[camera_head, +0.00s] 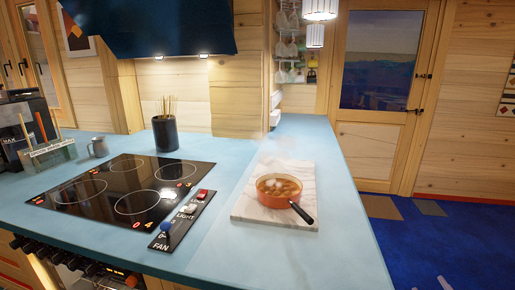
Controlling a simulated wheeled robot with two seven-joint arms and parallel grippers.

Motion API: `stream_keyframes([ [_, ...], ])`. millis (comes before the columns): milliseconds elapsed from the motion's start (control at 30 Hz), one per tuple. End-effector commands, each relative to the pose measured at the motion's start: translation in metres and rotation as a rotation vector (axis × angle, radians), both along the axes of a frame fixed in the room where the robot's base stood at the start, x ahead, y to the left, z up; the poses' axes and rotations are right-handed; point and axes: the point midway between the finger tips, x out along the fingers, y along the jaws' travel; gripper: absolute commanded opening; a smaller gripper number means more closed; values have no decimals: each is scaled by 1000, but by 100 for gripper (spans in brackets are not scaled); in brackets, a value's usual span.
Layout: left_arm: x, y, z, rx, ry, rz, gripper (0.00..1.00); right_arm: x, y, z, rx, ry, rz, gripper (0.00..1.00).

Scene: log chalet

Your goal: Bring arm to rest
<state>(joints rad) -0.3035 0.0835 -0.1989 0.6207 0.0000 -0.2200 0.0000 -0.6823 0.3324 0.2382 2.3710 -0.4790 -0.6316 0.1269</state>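An orange pan (279,188) with a black handle sits on a white marble board (262,214) on the blue counter (333,262). The pan holds brownish food with pale pieces, and faint steam seems to rise above it. Its handle points toward the lower right.
A black cooktop (100,190) lies left of the board, with a fan and light switch panel (182,220) between them. A dark utensil pot (165,133), a small metal jug (98,147) and a coffee machine (22,125) stand behind. Blue floor (440,250) lies right.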

Motion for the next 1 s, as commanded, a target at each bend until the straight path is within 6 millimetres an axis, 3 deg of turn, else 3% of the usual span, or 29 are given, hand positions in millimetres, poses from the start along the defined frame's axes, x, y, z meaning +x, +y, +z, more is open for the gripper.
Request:
stream_keyframes([
  [33,-2,-1,0,0,3,0,47,-9,9,-32,125,92,-57,62],
  [100,-2,-1,0,-1,3,1,47,-24,29,-72,270,233,-108,62],
  [200,-1,-2,0,-3,2,1,47,-45,64,-113,422,416,-130,62],
  [300,0,-3,0,-4,1,1,47,-67,102,-140,538,582,-120,62],
  [500,1,-4,0,-5,-1,1,47,-106,169,-173,678,865,-51,62],
  [667,2,-4,4,-6,-2,0,47,-97,168,-238,669,890,-66,62],
  [800,2,-4,7,-6,-3,0,47,-101,168,-302,665,918,-73,62],
  [933,3,-4,10,-6,-4,-1,47,-123,165,-372,658,955,-83,62],
  [1000,3,-4,13,-5,-4,0,47,-147,161,-414,653,979,-89,62],
])
